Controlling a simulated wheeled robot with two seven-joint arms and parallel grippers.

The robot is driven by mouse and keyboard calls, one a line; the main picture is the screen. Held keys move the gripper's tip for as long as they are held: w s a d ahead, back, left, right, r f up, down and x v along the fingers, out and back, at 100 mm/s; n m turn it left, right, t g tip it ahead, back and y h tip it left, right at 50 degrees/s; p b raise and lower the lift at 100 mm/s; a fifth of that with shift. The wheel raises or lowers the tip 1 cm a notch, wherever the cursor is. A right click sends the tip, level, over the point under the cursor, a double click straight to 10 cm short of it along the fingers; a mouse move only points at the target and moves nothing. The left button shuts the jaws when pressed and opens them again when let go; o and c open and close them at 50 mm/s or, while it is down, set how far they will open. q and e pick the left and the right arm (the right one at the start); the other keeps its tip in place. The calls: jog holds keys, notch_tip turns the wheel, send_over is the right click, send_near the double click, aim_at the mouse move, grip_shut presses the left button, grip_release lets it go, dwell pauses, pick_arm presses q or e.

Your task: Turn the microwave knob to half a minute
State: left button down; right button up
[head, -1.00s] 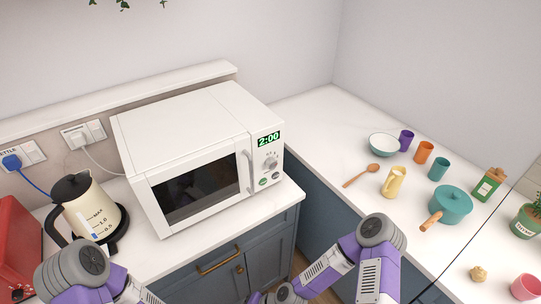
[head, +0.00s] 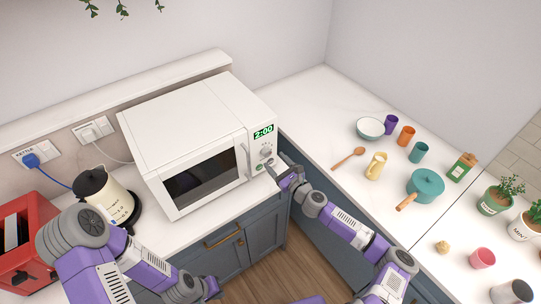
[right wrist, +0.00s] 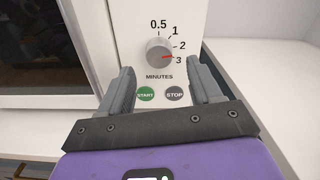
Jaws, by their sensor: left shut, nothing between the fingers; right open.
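The white microwave (head: 190,115) stands on the left counter with its door shut, and its green display (head: 264,132) reads 2:00. Its round grey knob (right wrist: 158,50) has a red mark pointing right, close to the 3; the labels run 0.5, 1, 2, 3. The knob also shows in the head view (head: 265,152). My right gripper (right wrist: 160,72) is open and empty in front of the panel, its fingers either side of and below the knob, apart from it. My left gripper (head: 212,288) is low in front of the cabinets, shut and empty; its fingertips are hard to make out.
START (right wrist: 146,94) and STOP (right wrist: 174,94) buttons lie below the knob, between my right fingers. A kettle (head: 108,196) and red toaster (head: 22,240) stand left of the microwave. The right counter holds a wooden spoon (head: 347,158), bowl (head: 370,128), cups and a teal pot (head: 425,185).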

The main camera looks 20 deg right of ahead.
aim_at(268, 155)
jog(key=shift+x, duration=2)
jog(key=shift+c, duration=0.3)
jog(key=c, duration=1)
